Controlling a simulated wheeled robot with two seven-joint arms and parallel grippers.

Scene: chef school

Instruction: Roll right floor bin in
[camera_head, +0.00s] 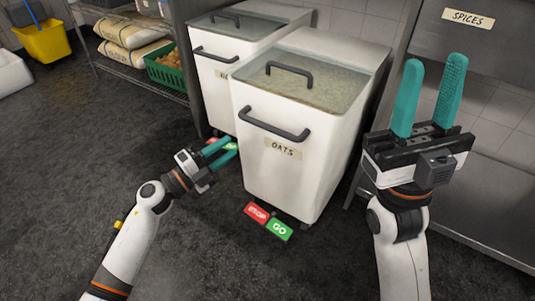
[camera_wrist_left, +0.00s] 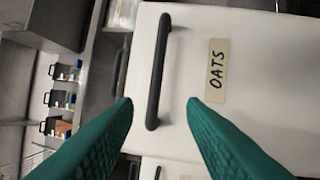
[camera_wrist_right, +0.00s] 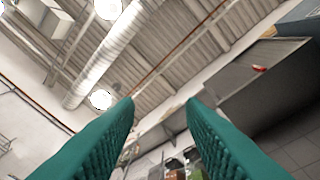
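The right floor bin (camera_head: 290,175) is white, labelled OATS, with a dark front handle (camera_head: 274,124) and a clear lid. It stands on the floor with a red STOP pedal (camera_head: 256,212) and a green GO pedal (camera_head: 279,230) at its base. My left gripper (camera_head: 225,150) is low at the left of this bin, open. In the left wrist view the open fingers (camera_wrist_left: 160,105) face the bin's front, with the handle (camera_wrist_left: 158,72) between them in the picture but apart from them. My right gripper (camera_head: 430,95) is raised at the right, open and empty, pointing up.
A second white bin (camera_head: 216,78) stands behind to the left. A steel counter (camera_head: 480,120) labelled SPICES is at the right. A wire shelf with sacks (camera_head: 130,32) and a green crate (camera_head: 165,75) stands at the left. The dark floor in front is clear.

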